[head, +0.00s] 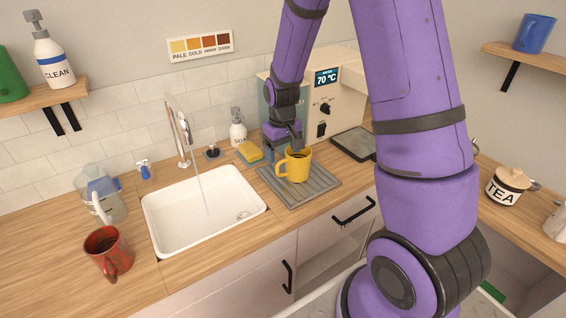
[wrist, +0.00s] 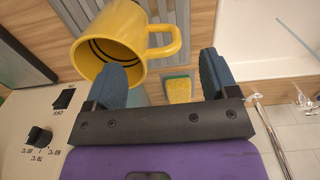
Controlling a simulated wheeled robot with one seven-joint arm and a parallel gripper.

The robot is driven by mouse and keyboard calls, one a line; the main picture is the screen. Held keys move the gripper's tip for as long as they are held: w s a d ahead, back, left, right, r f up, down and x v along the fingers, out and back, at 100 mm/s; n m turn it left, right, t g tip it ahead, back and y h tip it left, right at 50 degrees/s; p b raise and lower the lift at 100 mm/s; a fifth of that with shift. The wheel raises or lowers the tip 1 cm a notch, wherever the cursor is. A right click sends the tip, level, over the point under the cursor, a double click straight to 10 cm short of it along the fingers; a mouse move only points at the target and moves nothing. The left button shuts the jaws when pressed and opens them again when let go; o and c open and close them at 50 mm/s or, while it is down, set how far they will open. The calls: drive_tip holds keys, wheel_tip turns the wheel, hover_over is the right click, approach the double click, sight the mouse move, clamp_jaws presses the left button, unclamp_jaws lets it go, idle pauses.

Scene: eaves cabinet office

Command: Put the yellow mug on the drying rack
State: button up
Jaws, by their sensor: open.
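The yellow mug (head: 293,168) stands upright on the grey slatted drying rack (head: 318,187) right of the sink, its handle toward the left in the head view. In the wrist view I look into the mug (wrist: 104,42) from above; its handle points right. The rack (wrist: 72,14) shows behind it. My gripper (head: 280,150) is just behind the mug. In the wrist view my gripper (wrist: 162,68) is open, with its two blue fingers apart. The left finger overlaps the mug's near rim; whether it touches is unclear. Nothing is held between the fingers.
The white sink (head: 203,232) with running water is left of the rack. A red mug (head: 107,255) and clear jug (head: 100,195) are at far left.

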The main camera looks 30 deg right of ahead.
wheel_tip(320, 180, up, 6)
drive_tip(key=shift+f, duration=0.15)
drive_tip(key=s+a+r+t, duration=0.3)
drive_tip(key=s+r, duration=0.7)
drive_tip(key=r, duration=0.6)
drive_tip(key=s+a+r+t, duration=0.1)
drive_tip(key=s+r, duration=0.2)
drive_tip(key=s, duration=0.5)
drive_tip(key=s+a+r+t, duration=0.1)
drive_tip(key=s+r, duration=0.2)
drive_tip(key=s, duration=0.4)
drive_tip(key=shift+s+r+m, duration=0.15)
drive_tip(key=shift+s+m, duration=0.15)
drive_tip(key=shift+s, duration=0.05)
